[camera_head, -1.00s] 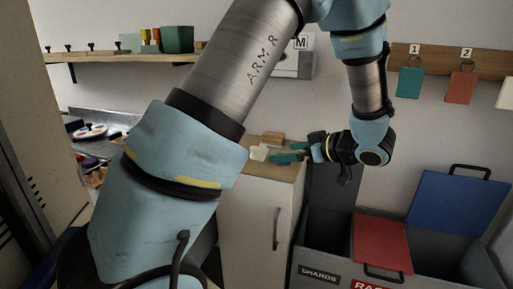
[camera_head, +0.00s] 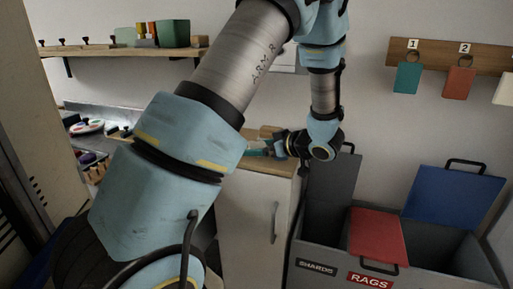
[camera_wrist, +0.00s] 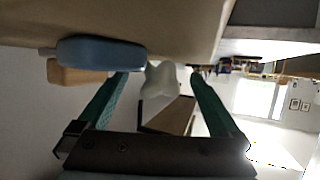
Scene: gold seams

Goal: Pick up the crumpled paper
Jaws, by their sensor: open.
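The crumpled paper, a small white lump (camera_wrist: 160,80), shows in the wrist view between the tips of my gripper (camera_wrist: 160,74). My gripper is open, with one teal finger on each side of the paper in the picture. I cannot tell whether the paper is level with the fingertips or just beyond them. In the head view my gripper (camera_head: 262,151) is low over the cabinet top (camera_head: 277,168), pointing left. There the paper is mostly or wholly hidden by my arm and fingers.
A blue rounded object (camera_wrist: 100,52) and a tan block (camera_wrist: 75,73) lie close beside the paper in the wrist view. A grey bin with a red lid (camera_head: 376,236) and a blue lid (camera_head: 455,203) stands right of the cabinet. A shelf (camera_head: 120,52) runs along the wall.

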